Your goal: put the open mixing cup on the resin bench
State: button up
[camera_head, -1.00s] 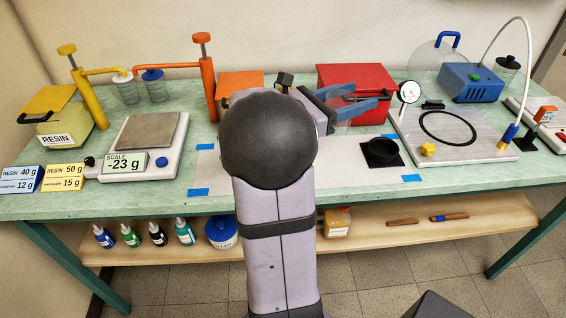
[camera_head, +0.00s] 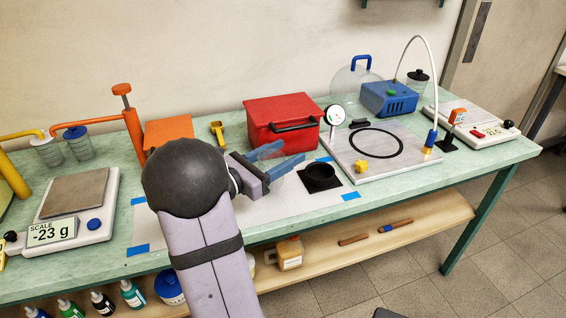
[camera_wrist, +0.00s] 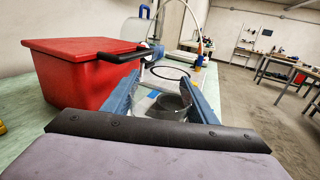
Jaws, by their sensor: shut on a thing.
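My gripper (camera_head: 280,161) has its blue fingers shut on the clear open mixing cup. The cup is see-through and hard to make out in the head view; in the wrist view the mixing cup (camera_wrist: 157,108) shows faintly between the fingers. It seems roughly upright, above the white sheet, and I cannot tell its exact height. The resin bench (camera_head: 415,178) has a pale green top. A square black holder (camera_head: 320,184) with a round raised ring lies on the sheet just right of the fingers.
A red box (camera_head: 282,125) with a black handle stands behind my gripper. A metal plate (camera_head: 400,162) with a black ring, gauge and hose lies to the right. The scale (camera_head: 85,232) reads -23 g at left. Bare white sheet (camera_head: 262,208) lies in front of my gripper.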

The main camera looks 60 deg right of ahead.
jog(key=shift+f, duration=1.25)
jog(key=shift+f, duration=0.1)
jog(key=shift+f, duration=0.15)
jog(key=o, duration=1)
jog(key=shift+r, duration=0.2)
jog(key=shift+w+a, duration=0.1)
jog(key=b+v, duration=0.1)
jog(key=v, duration=1)
jog(key=shift+w+a, duration=0.15)
jog(key=shift+a, duration=0.2)
